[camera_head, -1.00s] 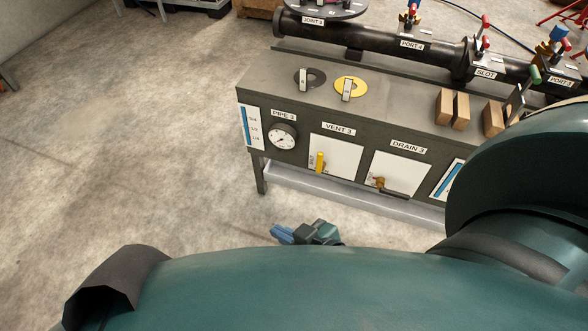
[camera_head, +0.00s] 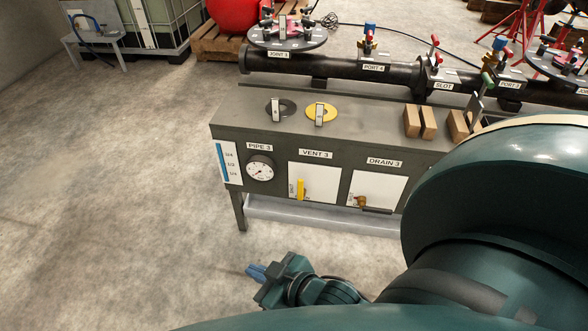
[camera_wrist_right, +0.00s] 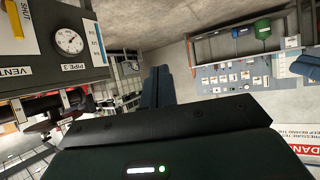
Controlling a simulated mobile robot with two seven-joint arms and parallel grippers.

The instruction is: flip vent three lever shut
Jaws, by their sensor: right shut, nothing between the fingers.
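The vent three lever (camera_head: 301,189) is a yellow handle standing about upright on a white panel (camera_head: 325,182) under the "VENT 3" label (camera_head: 315,154). A "SHUT" marking is on the panel's left side. The lever also shows at the top left of the right wrist view (camera_wrist_right: 14,20). My right gripper (camera_head: 257,271) has blue fingers, shut and empty. It is in front of the bench and below the lever, well apart from it. Its closed fingers show in the right wrist view (camera_wrist_right: 157,88). My left gripper is not in view.
The "PIPE 3" gauge (camera_head: 260,170) is left of the lever, and the drain three lever (camera_head: 362,202) is right of it. Wooden blocks (camera_head: 412,121) and two discs with handles sit on the bench top (camera_head: 360,128). Open concrete floor lies left of the bench.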

